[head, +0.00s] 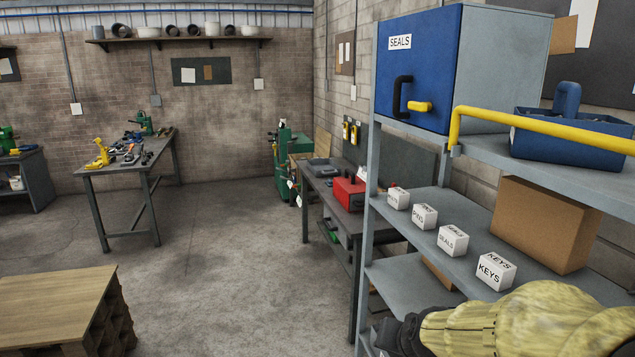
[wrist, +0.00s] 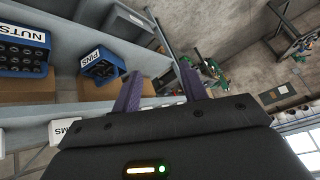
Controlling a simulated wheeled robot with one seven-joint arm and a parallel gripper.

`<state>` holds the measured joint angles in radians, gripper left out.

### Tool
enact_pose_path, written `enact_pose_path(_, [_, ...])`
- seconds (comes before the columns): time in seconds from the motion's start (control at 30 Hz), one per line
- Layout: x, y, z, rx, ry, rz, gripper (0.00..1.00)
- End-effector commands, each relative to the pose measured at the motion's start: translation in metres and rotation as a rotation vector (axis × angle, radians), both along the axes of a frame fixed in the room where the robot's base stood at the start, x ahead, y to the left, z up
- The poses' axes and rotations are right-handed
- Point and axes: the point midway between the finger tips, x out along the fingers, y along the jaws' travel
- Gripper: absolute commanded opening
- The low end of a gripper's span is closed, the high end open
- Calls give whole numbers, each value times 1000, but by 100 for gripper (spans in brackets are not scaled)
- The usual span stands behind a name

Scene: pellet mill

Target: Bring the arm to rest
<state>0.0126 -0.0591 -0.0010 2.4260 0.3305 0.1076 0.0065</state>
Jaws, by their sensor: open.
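My arm (head: 530,325) shows at the lower right of the head view as a yellow-sleeved link with a dark end, in front of the lower part of the grey shelf rack. In the wrist view my gripper (wrist: 160,92) has two purple fingers standing apart, with nothing seen between them. Its fingertips are not clearly seen in the head view.
The grey shelf (head: 408,222) holds several small labelled white boxes, a cardboard box (head: 545,223) and, above, a blue SEALS cabinet (head: 420,70). A yellow rail (head: 540,127) runs along the upper shelf. A wooden pallet (head: 50,300) stands lower left. The floor between (head: 220,270) is clear.

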Motion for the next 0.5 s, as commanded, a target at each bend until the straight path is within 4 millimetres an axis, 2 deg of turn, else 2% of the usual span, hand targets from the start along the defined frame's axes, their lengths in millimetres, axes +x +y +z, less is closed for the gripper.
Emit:
enact_pose_path(0.03, [-20, 3, -26, -35, 96, 64, 43])
enact_pose_path(0.1, [-48, 4, -53, -86, 219, 152, 43])
enact_pose_path(0.2, [-81, 1, -78, -140, 356, 247, 43])
enact_pose_path(0.33, [-100, -2, -90, -175, 434, 302, 43])
enact_pose_path(0.5, [-101, -2, -90, -178, 437, 305, 43])
